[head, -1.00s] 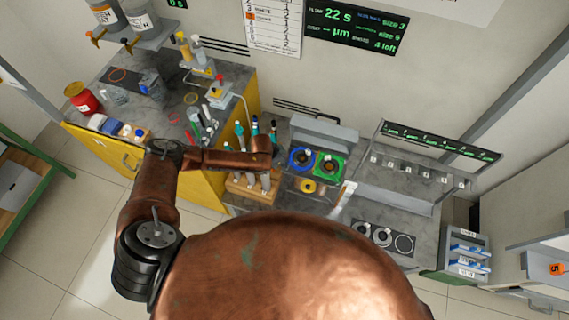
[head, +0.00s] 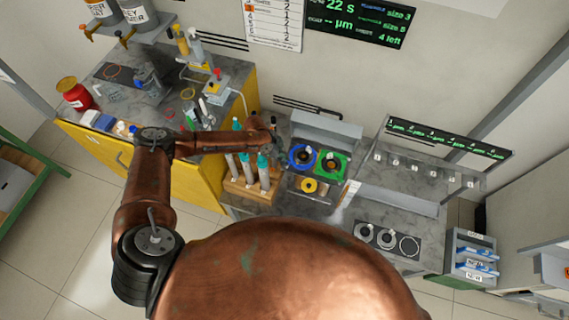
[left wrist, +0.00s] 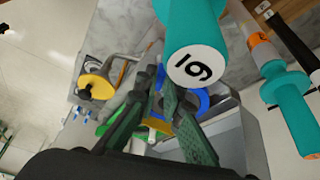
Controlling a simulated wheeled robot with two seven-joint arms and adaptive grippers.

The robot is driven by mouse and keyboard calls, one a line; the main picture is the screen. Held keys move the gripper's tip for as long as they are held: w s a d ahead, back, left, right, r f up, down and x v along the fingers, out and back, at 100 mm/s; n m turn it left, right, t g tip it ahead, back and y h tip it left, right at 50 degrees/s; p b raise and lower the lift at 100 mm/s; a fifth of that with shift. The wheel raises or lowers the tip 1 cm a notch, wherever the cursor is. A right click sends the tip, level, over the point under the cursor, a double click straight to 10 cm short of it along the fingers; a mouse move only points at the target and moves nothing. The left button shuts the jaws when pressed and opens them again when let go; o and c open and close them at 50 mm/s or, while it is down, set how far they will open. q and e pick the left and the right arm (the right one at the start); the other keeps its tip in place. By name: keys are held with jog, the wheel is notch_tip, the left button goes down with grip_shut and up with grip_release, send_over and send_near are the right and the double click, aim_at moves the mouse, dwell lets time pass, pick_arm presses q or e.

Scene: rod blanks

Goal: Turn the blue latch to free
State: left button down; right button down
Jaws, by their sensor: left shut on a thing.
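The blue latch shows as a blue ring (head: 293,158) around a dark centre on the grey bench, next to a green ring (head: 343,163). In the left wrist view the blue ring (left wrist: 198,101) lies behind my fingers. My left gripper (left wrist: 163,92) is at the blue ring, its two dark fingers close together at the tips and shut on a part there. The exact contact is hidden by the fingers. In the head view this gripper (head: 282,140) is small, just left of the blue ring. My right gripper is not in view.
Teal-handled tools (head: 247,165) stand in a wooden rack (head: 240,190) close to my left arm; one teal handle (left wrist: 192,45) looms near the wrist camera. A yellow ring (head: 309,186) lies in front of the latch. A slotted rack (head: 420,170) stands to the right.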

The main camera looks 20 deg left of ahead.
pick_arm(q)
jog(key=m+b, duration=0.2)
jog(key=shift+w+f+g+b, duration=0.2)
jog(key=shift+f+g+b, duration=0.1)
jog(key=shift+g, duration=0.1)
jog(key=shift+r+m+g+b, duration=0.2)
jog(key=shift+m+g+b, duration=0.2)
jog(key=shift+m+b, duration=0.6)
jog(key=c, duration=2.1)
grip_release()
jog(key=shift+r, duration=0.1)
jog(key=v, duration=1.2)
jog(key=shift+a, duration=0.1)
